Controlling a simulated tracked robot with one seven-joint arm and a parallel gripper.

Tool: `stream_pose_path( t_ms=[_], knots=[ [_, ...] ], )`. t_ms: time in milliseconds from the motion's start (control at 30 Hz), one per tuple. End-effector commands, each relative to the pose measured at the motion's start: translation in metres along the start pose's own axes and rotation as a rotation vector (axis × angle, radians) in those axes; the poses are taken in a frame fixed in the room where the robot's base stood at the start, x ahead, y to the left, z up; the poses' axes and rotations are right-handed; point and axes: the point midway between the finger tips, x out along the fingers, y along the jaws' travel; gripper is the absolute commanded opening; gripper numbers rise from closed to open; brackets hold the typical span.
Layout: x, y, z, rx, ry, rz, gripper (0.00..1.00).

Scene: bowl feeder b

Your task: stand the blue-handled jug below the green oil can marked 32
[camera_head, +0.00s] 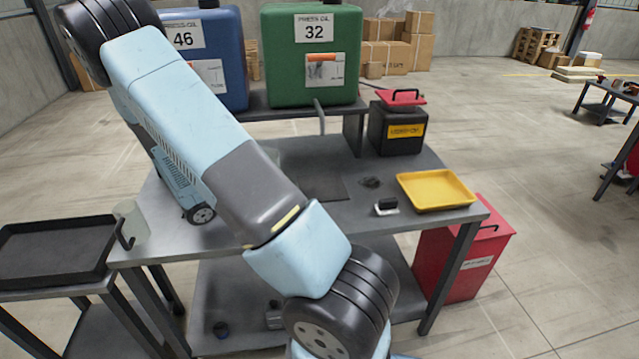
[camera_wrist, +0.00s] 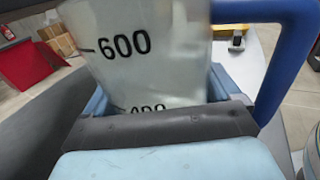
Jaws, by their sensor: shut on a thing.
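The green oil can (camera_head: 285,75) marked 32 stands on a raised shelf at the back of the table. A grey spout or tap (camera_head: 320,117) hangs at its front lower edge. The blue-handled jug (camera_wrist: 150,70) fills the wrist view, clear-walled with black marks such as 600; its blue handle (camera_wrist: 290,60) is at the right. My gripper (camera_wrist: 158,105) is shut on the jug, its blue jaws on either side of the body. In the head view my arm hides the gripper and most or all of the jug; I cannot tell the jug's height above the table.
A blue can (camera_head: 228,60) marked 46 stands left of the green one. The table (camera_head: 370,220) holds a dark square patch (camera_head: 325,189), a yellow tray (camera_head: 435,190), a black box (camera_head: 395,133) and a pale jug (camera_head: 130,220) with a dark handle. A black tray (camera_head: 60,250) is at left.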

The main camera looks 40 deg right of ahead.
Motion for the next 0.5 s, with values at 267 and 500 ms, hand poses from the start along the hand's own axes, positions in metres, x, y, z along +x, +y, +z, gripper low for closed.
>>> stream_pose_path(
  t_ms=[267, 500],
  knots=[
    [0.052, -0.009, -0.001, 0.000, -0.001, -0.053, 0.56],
    [0.108, -0.013, -0.001, -0.001, -0.002, -0.057, 0.56]
  ],
)
